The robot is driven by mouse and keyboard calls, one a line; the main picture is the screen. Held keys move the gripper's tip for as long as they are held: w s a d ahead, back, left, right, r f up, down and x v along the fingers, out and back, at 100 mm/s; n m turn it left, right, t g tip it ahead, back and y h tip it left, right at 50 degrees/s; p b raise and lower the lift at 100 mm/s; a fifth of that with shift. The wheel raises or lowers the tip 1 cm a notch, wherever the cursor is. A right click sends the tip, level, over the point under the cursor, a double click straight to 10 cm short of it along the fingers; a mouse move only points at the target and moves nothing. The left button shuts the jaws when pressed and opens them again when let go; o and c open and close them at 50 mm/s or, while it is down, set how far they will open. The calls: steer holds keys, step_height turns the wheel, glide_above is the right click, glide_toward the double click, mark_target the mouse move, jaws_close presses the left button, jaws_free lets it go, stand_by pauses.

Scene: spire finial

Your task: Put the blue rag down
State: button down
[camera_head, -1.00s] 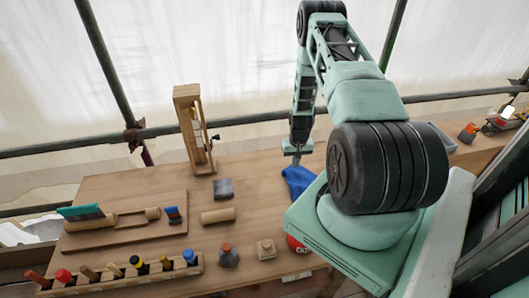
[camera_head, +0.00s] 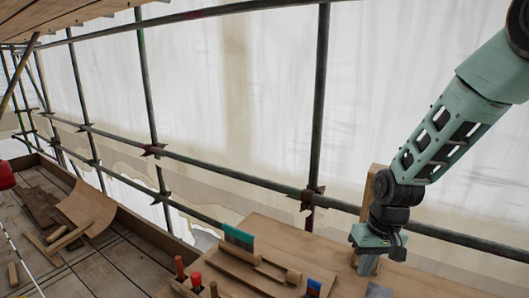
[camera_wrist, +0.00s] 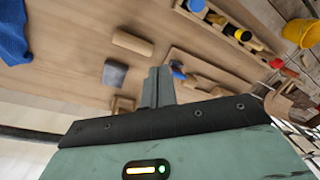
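The blue rag (camera_wrist: 14,35) lies crumpled on the wooden bench (camera_wrist: 75,40) at the upper left edge of the wrist view, partly cut off. It is out of the head view. My gripper (camera_wrist: 158,72) is apart from the rag, well to its right in the wrist view. Its fingers look closed together with nothing visible between them. In the head view my gripper (camera_head: 368,265) hangs above the bench in front of a wooden upright.
A grey block (camera_wrist: 115,74) and a wooden cylinder (camera_wrist: 133,43) lie on the bench between rag and gripper. A rack of tools (camera_wrist: 240,35) and a yellow bucket (camera_wrist: 300,33) are at the right. Scaffold poles (camera_head: 320,100) stand behind the bench.

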steer(key=s+a+r+n+b, duration=0.1)
steer(key=s+a+n+b, duration=0.2)
steer(key=s+a, duration=0.3)
steer(key=s+a+n+h+b, duration=0.1)
steer(key=s+a+n+b, duration=0.3)
steer(key=s, duration=1.3)
steer(key=a, duration=0.3)
steer(key=shift+a+r+b, duration=0.15)
steer(key=shift+r+b, duration=0.15)
steer(key=shift+r, duration=0.1)
